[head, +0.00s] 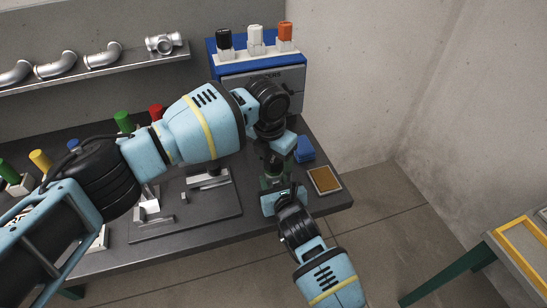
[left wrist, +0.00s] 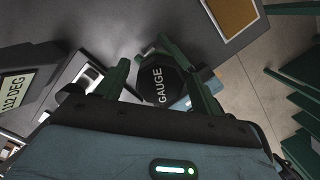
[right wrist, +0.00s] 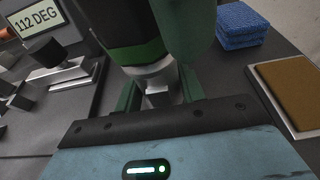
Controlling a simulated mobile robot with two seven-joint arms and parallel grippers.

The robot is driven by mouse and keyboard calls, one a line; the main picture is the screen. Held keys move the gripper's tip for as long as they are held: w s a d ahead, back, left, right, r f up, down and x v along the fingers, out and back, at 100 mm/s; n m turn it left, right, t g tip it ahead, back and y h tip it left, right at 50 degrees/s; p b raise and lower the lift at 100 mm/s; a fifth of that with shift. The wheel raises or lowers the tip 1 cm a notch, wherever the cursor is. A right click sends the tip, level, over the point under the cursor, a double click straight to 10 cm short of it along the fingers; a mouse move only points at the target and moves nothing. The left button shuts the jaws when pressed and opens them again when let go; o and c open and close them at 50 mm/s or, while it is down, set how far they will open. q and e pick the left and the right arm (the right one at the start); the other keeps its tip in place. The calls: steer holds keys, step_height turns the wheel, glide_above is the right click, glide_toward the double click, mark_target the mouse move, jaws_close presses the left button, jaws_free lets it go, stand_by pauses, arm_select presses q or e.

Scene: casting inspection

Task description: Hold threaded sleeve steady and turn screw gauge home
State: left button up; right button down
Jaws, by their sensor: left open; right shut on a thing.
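The screw gauge has a black faceted head marked GAUGE (left wrist: 160,84), seen from above in the left wrist view. My left gripper (left wrist: 146,58) is open, with its dark green fingers on either side of the head; I cannot tell whether they touch it. In the right wrist view the gauge's dark body with a green band (right wrist: 140,50) stands above the silver threaded sleeve (right wrist: 152,74). My right gripper (right wrist: 158,90) is shut on this sleeve. In the head view the left gripper is above the right one, and the arm partly hides the gauge. The thread is hidden.
A display reading 112 DEG (right wrist: 38,20) stands on the bench. A blue sponge-like block (right wrist: 242,24) and a brown pad in a light frame (right wrist: 292,92) lie close to the right. A grey fixture plate (head: 190,222) is to the left in the head view.

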arm_select(q)
steer(key=shift+r, duration=2.25)
steer(key=shift+c, duration=0.2)
